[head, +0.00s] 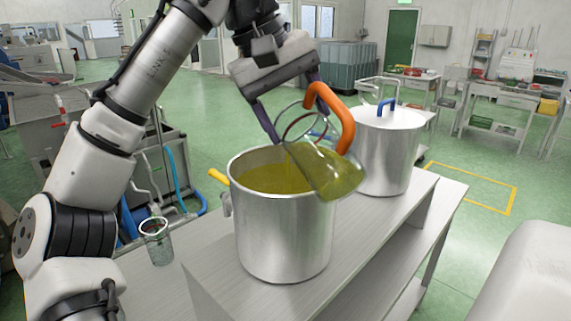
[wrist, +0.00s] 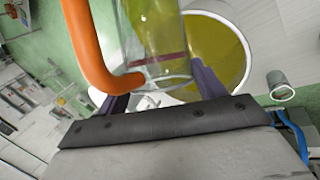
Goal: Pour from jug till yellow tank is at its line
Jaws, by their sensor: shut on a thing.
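The clear jug (head: 338,176) with an orange handle (head: 334,108) is tilted over the open steel tank (head: 283,236), which has a yellow side handle (head: 218,177). Yellow-green oil lies in the jug, and a faint thin streak shows below its left edge. Oil also stands in the tank, below its rim. No level line can be made out on the tank's inner wall. My gripper (head: 298,128) is shut on the jug, above the tank. In the wrist view the jug (wrist: 155,30) sits between the fingers, with a dark red band across its glass and the tank's oil (wrist: 222,45) beyond.
A lidded steel tank (head: 388,155) with a blue lid handle stands just behind and right on the same grey bench (head: 350,262). Worktables (head: 495,105) stand farther back.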

